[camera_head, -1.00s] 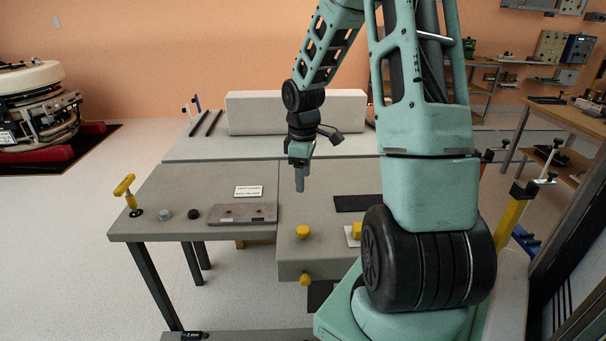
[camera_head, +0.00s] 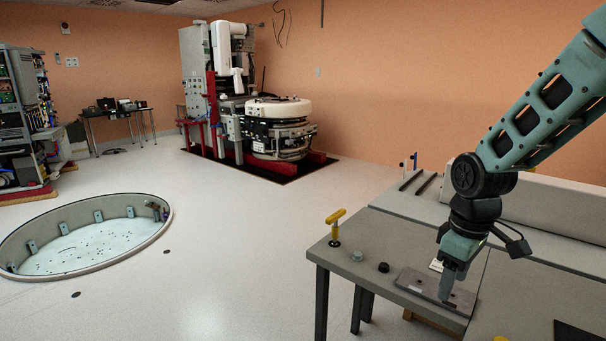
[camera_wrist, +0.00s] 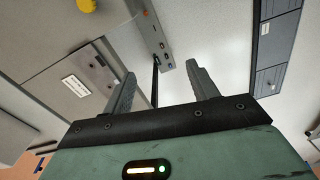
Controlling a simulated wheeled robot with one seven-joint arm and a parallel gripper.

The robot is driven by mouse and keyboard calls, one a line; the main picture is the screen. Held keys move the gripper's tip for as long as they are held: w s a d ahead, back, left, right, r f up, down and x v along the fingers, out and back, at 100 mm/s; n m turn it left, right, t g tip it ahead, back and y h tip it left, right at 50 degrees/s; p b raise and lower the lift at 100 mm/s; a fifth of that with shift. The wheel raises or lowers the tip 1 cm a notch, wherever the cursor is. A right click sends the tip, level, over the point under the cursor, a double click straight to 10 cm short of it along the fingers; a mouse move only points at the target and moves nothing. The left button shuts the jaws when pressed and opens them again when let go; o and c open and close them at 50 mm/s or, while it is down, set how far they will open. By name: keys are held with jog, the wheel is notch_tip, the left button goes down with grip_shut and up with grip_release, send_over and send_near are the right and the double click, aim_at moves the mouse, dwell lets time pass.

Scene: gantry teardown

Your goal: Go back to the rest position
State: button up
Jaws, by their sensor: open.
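My gripper (camera_head: 449,284) hangs from my arm over the near part of the workbench (camera_head: 340,248), pointing down, in front of a flat metal plate (camera_head: 415,283) in the head view. In the wrist view my gripper (camera_wrist: 162,84) shows two grey fingers spread apart with nothing between them. The plate also shows in the wrist view (camera_wrist: 95,62), with a small white label (camera_wrist: 75,86) beside it. Whether the gripper touches anything cannot be seen in the head view, but it looks apart from the plate.
A yellow-handled tool (camera_head: 335,226) stands at the bench's left corner, beside a grey knob (camera_head: 357,256) and a black knob (camera_head: 383,267). A long white block (camera_head: 560,208) lies at the back. A round floor pit (camera_head: 90,240) is at left. A large machine (camera_head: 275,125) stands behind; floor between is clear.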

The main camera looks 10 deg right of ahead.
jog(key=s+a+r, duration=0.1)
jog(key=s+a, duration=0.8)
jog(key=a, duration=0.2)
jog(key=s+a+r+n, duration=0.1)
jog(key=s+a+r, duration=0.1)
jog(key=s+a, duration=0.7)
jog(key=shift+s+a+r+n, duration=0.25)
jog(key=shift+s+a+n, duration=0.05)
jog(key=shift+a, duration=0.8)
